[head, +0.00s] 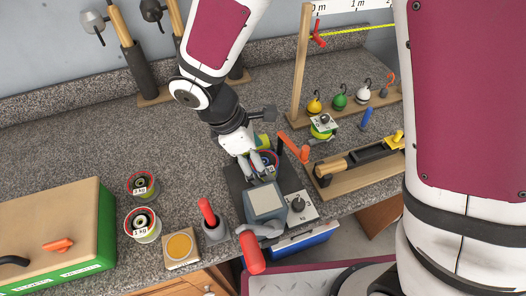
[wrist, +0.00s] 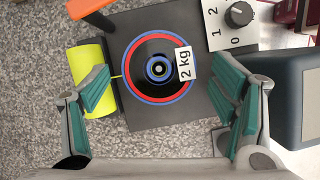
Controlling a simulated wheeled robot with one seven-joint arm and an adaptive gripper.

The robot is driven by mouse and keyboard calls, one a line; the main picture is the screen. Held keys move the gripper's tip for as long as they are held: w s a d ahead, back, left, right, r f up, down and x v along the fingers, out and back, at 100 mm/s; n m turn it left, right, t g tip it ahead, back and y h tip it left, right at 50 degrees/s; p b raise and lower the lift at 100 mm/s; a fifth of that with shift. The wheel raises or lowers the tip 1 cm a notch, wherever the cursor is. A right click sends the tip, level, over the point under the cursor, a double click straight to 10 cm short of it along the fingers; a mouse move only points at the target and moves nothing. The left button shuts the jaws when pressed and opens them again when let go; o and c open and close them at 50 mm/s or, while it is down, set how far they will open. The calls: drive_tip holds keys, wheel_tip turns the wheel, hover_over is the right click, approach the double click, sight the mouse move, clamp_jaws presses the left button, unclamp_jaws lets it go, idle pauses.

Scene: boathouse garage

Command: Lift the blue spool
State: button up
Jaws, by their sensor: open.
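The blue spool (wrist: 158,68) has a blue rim, a red ring, a black face and a "2 kg" label. It sits on a dark grey plate (wrist: 150,116). In the head view the spool (head: 271,157) is partly hidden by my gripper (head: 260,166). In the wrist view my gripper (wrist: 166,92) is open, with one green-padded finger left of the spool and one right of it. Both fingers look apart from it. A thin yellow-green line runs from the spool's left side to a yellow-green roll (wrist: 90,75).
A numbered dial (head: 298,206) and a grey block (head: 266,202) stand near the spool. An orange lever (head: 293,147) rises behind. Two other spools (head: 143,185) (head: 143,224) and a green-sided box (head: 95,235) are at left. Bare counter (head: 60,150) lies at far left.

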drive_tip(key=shift+x, duration=1.5)
drive_tip(key=shift+c, duration=0.6)
drive_tip(key=c, duration=1.3)
drive_tip(key=shift+r, duration=0.1)
